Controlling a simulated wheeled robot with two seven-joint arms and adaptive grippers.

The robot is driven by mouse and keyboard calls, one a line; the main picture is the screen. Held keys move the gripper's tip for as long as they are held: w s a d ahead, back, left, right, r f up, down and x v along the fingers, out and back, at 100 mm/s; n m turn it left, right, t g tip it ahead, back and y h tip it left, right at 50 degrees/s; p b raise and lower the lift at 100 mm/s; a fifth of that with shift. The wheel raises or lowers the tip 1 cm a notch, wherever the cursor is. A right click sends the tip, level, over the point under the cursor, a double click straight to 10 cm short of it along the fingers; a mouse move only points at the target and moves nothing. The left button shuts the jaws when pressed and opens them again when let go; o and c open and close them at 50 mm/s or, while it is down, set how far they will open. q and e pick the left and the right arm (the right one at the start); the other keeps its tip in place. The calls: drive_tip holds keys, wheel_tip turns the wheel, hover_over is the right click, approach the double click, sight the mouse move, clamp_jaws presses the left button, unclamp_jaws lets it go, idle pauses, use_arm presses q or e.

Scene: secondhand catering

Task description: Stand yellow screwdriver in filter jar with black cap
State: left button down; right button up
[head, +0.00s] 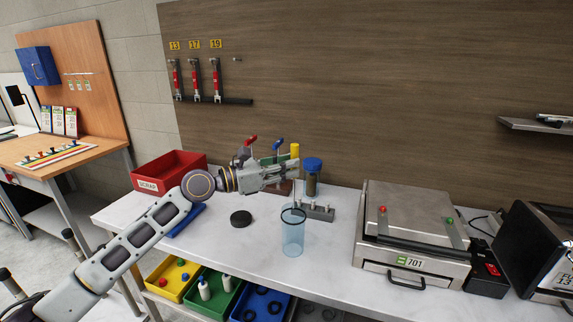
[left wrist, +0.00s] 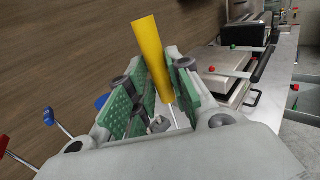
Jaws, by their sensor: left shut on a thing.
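My left gripper (head: 287,172) is shut on the yellow screwdriver, above the bench. The screwdriver's yellow handle (head: 295,150) sticks up above the fingers, roughly upright. In the left wrist view the handle (left wrist: 150,50) sits between the green finger pads of the gripper (left wrist: 158,82), its thin shaft pointing away below. A clear bluish jar with a black rim (head: 292,238) stands open on the bench, below the gripper in the picture. I cannot tell whether the shaft tip is over its mouth. A round black cap (head: 241,218) lies flat on the bench left of the jar. My right gripper is out of view.
A blue-capped jar (head: 313,178) and a grey rack (head: 318,212) stand close behind the open jar. A red bin (head: 168,168) is at the back left. A steel press (head: 415,235) stands to the right. Yellow, green and blue bins sit below the bench front.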

use_arm(q)
wheel_tip(320, 180, down, 6)
drive_tip(key=shift+b, duration=0.75)
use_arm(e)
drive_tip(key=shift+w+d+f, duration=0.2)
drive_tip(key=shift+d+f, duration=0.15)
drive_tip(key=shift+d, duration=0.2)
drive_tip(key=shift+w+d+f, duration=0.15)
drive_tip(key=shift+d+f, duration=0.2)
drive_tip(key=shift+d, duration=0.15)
use_arm(q)
drive_tip(key=shift+f, duration=0.1)
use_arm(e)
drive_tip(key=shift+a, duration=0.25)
use_arm(q)
drive_tip(key=c, duration=1.2)
unclamp_jaws()
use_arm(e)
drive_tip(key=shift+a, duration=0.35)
